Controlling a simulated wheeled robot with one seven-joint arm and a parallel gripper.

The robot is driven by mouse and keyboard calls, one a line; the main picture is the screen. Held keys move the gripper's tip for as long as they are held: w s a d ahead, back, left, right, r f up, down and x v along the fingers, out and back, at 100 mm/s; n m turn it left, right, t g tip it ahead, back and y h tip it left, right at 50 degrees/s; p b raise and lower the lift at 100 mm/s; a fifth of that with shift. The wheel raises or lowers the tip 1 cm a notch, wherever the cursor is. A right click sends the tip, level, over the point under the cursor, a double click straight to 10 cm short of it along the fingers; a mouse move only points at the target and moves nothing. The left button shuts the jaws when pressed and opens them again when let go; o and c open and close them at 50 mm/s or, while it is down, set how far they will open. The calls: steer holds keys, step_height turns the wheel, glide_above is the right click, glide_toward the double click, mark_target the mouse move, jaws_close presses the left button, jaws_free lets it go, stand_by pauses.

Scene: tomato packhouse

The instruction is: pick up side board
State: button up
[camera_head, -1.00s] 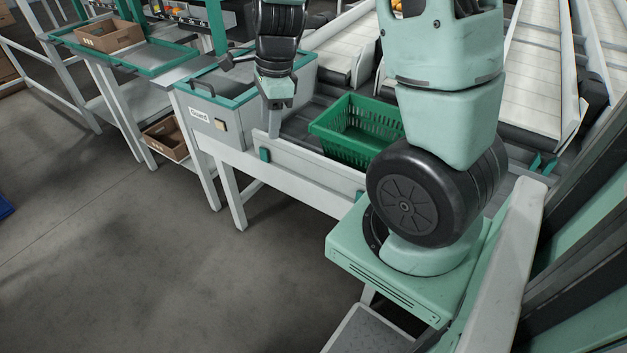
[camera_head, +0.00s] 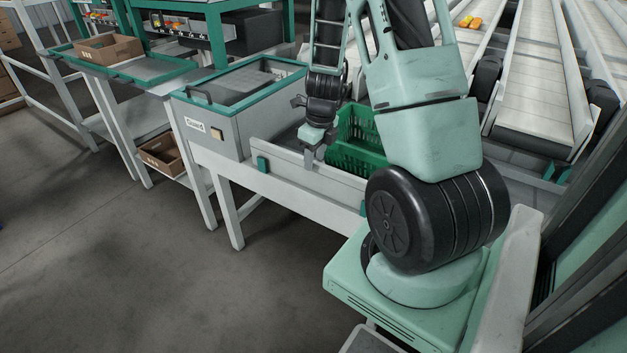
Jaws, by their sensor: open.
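The side board (camera_head: 284,167) is a long pale grey panel standing on edge along the front of the white table. A green clip (camera_head: 262,164) is at its left end and another green piece (camera_head: 363,209) is near its right end. My gripper (camera_head: 308,162) points down at the board's top edge, around the middle of its length. It is open. The fingers overlap the board in the picture; I cannot tell whether they touch it. My arm hides part of the right side.
A green crate (camera_head: 352,158) stands just behind the board, partly hidden by my arm. A grey box with a green rim (camera_head: 236,80) stands left of the board. Belts (camera_head: 520,75) run behind. A brown carton (camera_head: 108,47) sits on the far-left table. The floor (camera_head: 120,260) in front is clear.

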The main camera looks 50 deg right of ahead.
mark_target(313, 188)
steer(key=shift+w+a+f+b, duration=0.15)
steer(key=shift+f+b, duration=0.35)
steer(key=shift+f, duration=1.05)
steer(key=shift+w+d+f+b, duration=0.1)
steer(key=shift+f+b, duration=0.35)
steer(key=shift+f, duration=1.1)
steer(key=shift+c, duration=0.3)
steer(key=shift+r, duration=0.1)
jaws_close()
